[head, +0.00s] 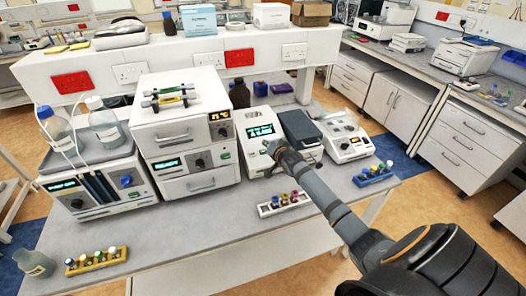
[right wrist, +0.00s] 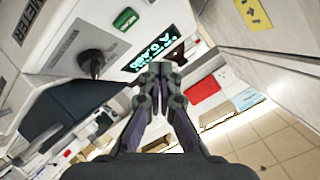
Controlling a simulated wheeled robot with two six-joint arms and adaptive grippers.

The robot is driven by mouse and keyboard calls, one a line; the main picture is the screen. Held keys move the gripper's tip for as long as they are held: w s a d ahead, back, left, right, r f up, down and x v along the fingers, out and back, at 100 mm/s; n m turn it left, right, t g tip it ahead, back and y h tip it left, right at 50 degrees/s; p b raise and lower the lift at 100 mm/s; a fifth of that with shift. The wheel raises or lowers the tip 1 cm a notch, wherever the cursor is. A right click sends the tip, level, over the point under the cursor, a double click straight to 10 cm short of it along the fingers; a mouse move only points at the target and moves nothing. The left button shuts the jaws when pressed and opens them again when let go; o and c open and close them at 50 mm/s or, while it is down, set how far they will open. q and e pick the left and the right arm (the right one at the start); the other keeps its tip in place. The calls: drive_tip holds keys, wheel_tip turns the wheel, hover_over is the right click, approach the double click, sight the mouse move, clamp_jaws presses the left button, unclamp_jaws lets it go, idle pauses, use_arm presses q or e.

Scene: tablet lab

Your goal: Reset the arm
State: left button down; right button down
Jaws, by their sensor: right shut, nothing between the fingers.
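My right arm comes in from the lower right of the head view and reaches over the bench (head: 215,235). Its gripper (head: 273,148) is in front of a white instrument with a lit green display (head: 262,130). In the right wrist view the gripper (right wrist: 161,68) is shut and empty, its fingertips overlapping the lower edge of the display (right wrist: 152,52). A dark knob (right wrist: 93,62) and a green button (right wrist: 126,18) are beside the display. I cannot tell whether the fingertips touch the instrument. My left gripper is not in view.
A rack of coloured vials (head: 284,203) lies near the arm, with a blue rack (head: 373,175) to its right and a yellow rack (head: 97,260) at front left. Stacked white units (head: 185,135) and bottles (head: 105,125) stand left. The front middle of the bench is clear.

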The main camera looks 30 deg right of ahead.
idle(0.5)
drive_tip(key=s+a+f+n+g+y, duration=0.1)
drive_tip(key=s+a+f+n+g, duration=0.2)
drive_tip(key=s+a+f, duration=0.4)
drive_tip(key=s+a+n+g, duration=0.2)
drive_tip(key=s+a+n, duration=0.15)
drive_tip(key=s, duration=0.55)
drive_tip(key=s+a+n+g, duration=0.2)
drive_tip(key=s+a+g, duration=0.15)
drive_tip(key=s, duration=0.65)
drive_tip(key=s+a+n+g, duration=0.2)
drive_tip(key=s+a+n, duration=0.15)
drive_tip(key=s, duration=0.55)
wheel_tip(320, 180, down, 31)
drive_tip(key=s+d+m+b, duration=0.1)
drive_tip(key=s+d+b, duration=0.2)
drive_tip(key=b, duration=0.2)
drive_tip(key=s+f+g+b, duration=0.2)
drive_tip(key=s+f+b, duration=0.2)
drive_tip(key=s+f, duration=1.4)
drive_tip(key=shift+d+f, duration=0.3)
drive_tip(key=shift+f, duration=0.35)
